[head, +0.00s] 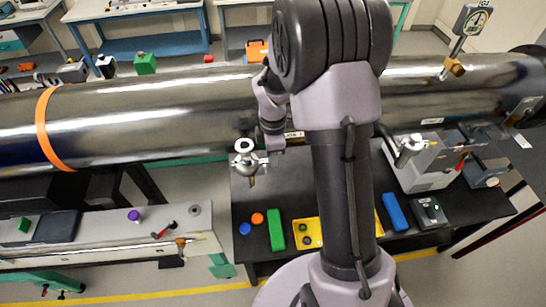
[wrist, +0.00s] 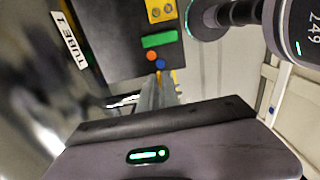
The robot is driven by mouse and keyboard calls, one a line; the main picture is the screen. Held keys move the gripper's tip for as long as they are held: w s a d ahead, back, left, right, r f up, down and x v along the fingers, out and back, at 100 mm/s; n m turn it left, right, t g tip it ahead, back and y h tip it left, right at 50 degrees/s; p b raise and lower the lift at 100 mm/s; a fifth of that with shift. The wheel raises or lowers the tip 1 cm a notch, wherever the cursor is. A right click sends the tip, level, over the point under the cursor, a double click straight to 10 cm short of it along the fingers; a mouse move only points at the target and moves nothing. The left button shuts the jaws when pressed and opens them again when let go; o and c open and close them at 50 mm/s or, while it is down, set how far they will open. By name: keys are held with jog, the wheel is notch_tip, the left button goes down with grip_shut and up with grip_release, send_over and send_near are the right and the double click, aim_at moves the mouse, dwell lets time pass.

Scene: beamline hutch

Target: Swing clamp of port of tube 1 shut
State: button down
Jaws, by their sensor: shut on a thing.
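A long polished steel tube (head: 170,110) runs across the head view. A port (head: 243,146) with a round silver flange sticks out from its near side, with a small clamp (head: 251,180) hanging below the flange. My gripper (head: 264,160) is beside the port, on its right, shut on the clamp as far as I can tell. The grip is tiny here and partly hidden. In the wrist view my gripper's fingers (wrist: 158,92) reach away from the palm, with metal parts at their left.
A second port (head: 408,148) is right of my arm. A dark bench (head: 290,195) under the tube carries a green block (head: 276,234), a yellow tray (head: 305,222) and a blue block (head: 395,212). A grey bench (head: 95,225) stands left. My arm hides the middle.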

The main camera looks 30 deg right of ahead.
jog(key=shift+w, duration=0.1)
jog(key=c, duration=1.6)
grip_release()
notch_tip(320, 180, up, 18)
jog(key=shift+f+p, duration=0.25)
jog(key=shift+p, duration=0.05)
jog(key=s+a+f+m+t+b, duration=0.2)
jog(key=s+a+f+m+b, duration=0.2)
jog(key=f+b, duration=0.6)
jog(key=s+a+f+m+t+y+b, duration=0.1)
jog(key=s+a+f+m+b, duration=0.3)
jog(key=s+f+m+b, duration=0.4)
jog(key=s+a+f+m+t+y+b, duration=0.1)
jog(key=s+a+f+m+b, duration=0.4)
jog(key=f+b, duration=0.7)
jog(key=shift+s+a+m+t+b, duration=0.1)
jog(key=shift+s+m+t+b, duration=0.6)
jog(key=shift+b, duration=0.9)
jog(key=shift+s+m+t+b, duration=0.25)
jog(key=shift+s+b, duration=0.7)
jog(key=shift+b, duration=0.6)
